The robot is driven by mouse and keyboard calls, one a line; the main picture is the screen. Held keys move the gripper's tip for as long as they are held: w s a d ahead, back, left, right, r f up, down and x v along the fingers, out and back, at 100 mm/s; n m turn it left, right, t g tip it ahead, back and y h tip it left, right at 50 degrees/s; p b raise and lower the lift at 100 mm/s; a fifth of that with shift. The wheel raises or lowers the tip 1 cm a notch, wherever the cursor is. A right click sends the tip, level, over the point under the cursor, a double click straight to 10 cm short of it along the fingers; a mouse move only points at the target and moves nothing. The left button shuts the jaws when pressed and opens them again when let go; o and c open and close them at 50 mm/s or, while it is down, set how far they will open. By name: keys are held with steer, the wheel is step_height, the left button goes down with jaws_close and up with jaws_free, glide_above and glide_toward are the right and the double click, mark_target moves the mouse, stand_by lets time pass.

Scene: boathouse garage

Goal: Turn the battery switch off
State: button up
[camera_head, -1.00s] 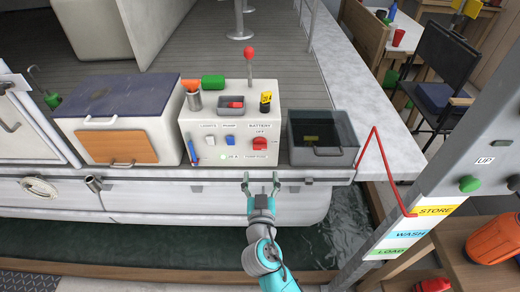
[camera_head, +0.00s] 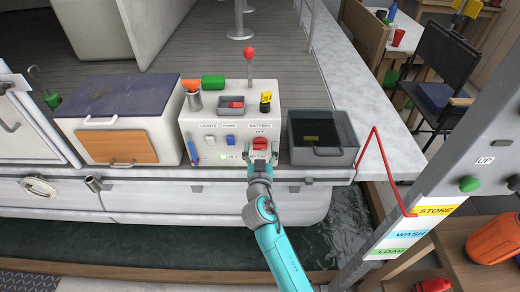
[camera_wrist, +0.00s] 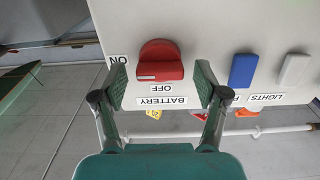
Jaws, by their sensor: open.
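The red battery switch (camera_head: 260,144) is on the front of the white console (camera_head: 205,127), under the BATTERY and OFF labels. In the wrist view the red knob (camera_wrist: 160,62) has a broad grip lying crosswise, with a white mark at its end towards the ON label (camera_wrist: 119,60). The OFF label (camera_wrist: 160,88) lies on another side of it. My gripper (camera_head: 261,155) is open in front of the switch. In the wrist view its fingertips (camera_wrist: 161,83) stand on either side of the knob, with gaps visible; I cannot tell how deep they reach.
The blue PUMP switch (camera_wrist: 243,70) and white LIGHTS switch (camera_wrist: 294,70) sit beside the battery switch. A dark grey bin (camera_head: 322,157) stands right of the console, and a white chest (camera_head: 120,118) stands left. A rail (camera_head: 215,172) runs below.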

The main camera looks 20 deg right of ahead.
steer(key=shift+c, duration=0.3)
steer(key=c, duration=1.1)
steer(key=shift+n, duration=0.4)
steer(key=n, duration=0.8)
steer(key=shift+a, duration=0.1)
steer(key=n, duration=0.5)
steer(key=shift+f, duration=0.15)
steer(key=n, duration=0.4)
steer(key=shift+a, duration=0.1)
